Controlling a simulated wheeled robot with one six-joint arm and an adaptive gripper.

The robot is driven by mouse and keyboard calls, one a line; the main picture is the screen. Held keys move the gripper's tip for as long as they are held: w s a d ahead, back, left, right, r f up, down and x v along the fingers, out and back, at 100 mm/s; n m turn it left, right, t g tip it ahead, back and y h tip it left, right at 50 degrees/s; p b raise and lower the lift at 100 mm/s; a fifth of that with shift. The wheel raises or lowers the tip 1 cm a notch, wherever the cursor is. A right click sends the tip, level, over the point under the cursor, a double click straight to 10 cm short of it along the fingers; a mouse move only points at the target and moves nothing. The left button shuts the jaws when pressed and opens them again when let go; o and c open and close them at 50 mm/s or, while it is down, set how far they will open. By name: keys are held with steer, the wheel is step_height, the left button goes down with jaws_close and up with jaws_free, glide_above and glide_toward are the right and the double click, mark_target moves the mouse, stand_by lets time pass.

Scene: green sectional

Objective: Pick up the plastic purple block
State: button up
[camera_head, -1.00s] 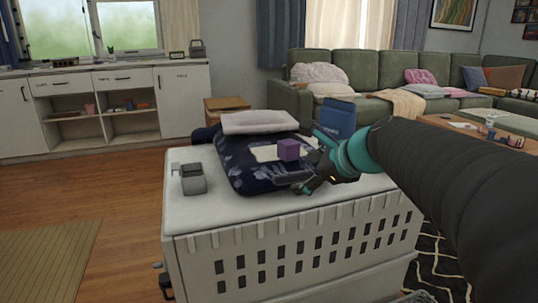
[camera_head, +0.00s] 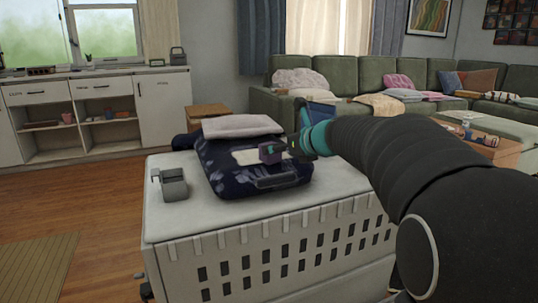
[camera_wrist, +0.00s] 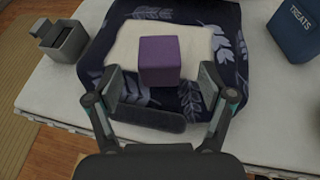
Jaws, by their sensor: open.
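The purple block (camera_wrist: 160,62) sits on a cream patch (camera_wrist: 197,52) on top of a dark blue leaf-patterned bag (camera_wrist: 236,78). In the wrist view my gripper (camera_wrist: 162,88) is open, with one finger on each side of the block's near end and gaps between the fingers and the block. In the head view the block (camera_head: 268,153) is partly hidden by my gripper (camera_head: 278,152), which reaches in from the right. I cannot tell whether the block touches anything but the cream patch.
The bag lies on a white slatted crate (camera_head: 300,242). A grey box-like container (camera_head: 172,184) stands left of the bag. A blue treats container (camera_wrist: 298,32) stands to the right. A folded pink-grey cloth (camera_head: 240,127) lies behind the block.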

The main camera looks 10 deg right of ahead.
steer(key=shift+b+x, duration=0.3)
steer(key=shift+x, duration=2.4)
steer(key=c, duration=1.3)
